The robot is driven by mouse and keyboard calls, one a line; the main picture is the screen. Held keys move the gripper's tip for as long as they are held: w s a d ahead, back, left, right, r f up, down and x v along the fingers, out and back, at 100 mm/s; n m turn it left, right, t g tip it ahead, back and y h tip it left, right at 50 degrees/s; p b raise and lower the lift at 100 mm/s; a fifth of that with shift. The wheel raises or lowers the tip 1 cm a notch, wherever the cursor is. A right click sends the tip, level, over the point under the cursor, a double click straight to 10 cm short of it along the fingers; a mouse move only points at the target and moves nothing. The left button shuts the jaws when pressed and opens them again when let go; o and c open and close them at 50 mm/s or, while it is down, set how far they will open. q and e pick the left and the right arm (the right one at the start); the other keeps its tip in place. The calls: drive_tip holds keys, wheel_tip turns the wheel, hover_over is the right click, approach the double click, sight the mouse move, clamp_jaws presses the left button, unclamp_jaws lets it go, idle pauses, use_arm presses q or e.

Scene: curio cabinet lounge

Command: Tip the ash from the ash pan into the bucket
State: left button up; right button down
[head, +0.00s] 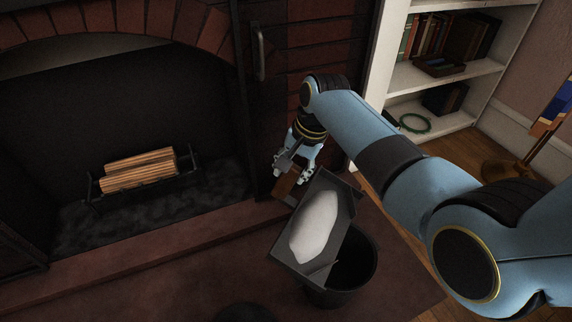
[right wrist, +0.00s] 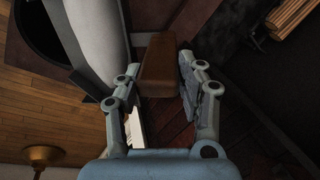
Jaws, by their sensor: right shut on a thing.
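The ash pan (head: 345,191) is a dark metal tray with a pale heap of ash (head: 315,226) in it. It is held above the dark bucket (head: 372,262) and covers part of the bucket's opening. The pan looks tilted, but the ash heap is still in it. My right gripper (head: 296,176) is shut on the pan's brown handle (head: 286,186). In the right wrist view the fingers (right wrist: 158,82) sit on both sides of the handle (right wrist: 160,60), with the pale ash (right wrist: 98,25) beyond. My left gripper is not in view.
A fireplace with a log grate (head: 140,172) is on the left, its brick hearth (head: 150,252) running along the front. A white bookshelf (head: 440,84) and a brass lamp stand (head: 505,168) are at the right. A dark rounded shape (head: 245,312) shows at the bottom edge.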

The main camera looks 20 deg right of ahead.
drive_tip(key=shift+s+d+r+p, duration=0.35)
drive_tip(key=shift+s+d+r, duration=0.1)
drive_tip(key=shift+r, duration=0.1)
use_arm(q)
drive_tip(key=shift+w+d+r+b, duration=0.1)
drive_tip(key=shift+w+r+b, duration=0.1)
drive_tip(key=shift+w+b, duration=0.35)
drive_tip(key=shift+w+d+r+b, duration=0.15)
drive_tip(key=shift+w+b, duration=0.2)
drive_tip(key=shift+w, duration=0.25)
use_arm(e)
drive_tip(key=s+d+r+t+y, duration=0.4)
drive_tip(key=s+d+t+y, duration=0.1)
drive_tip(key=s+d, duration=0.5)
drive_tip(key=shift+s+t+y, duration=0.3)
drive_tip(key=shift+s+t, duration=0.05)
drive_tip(key=shift+t, duration=0.05)
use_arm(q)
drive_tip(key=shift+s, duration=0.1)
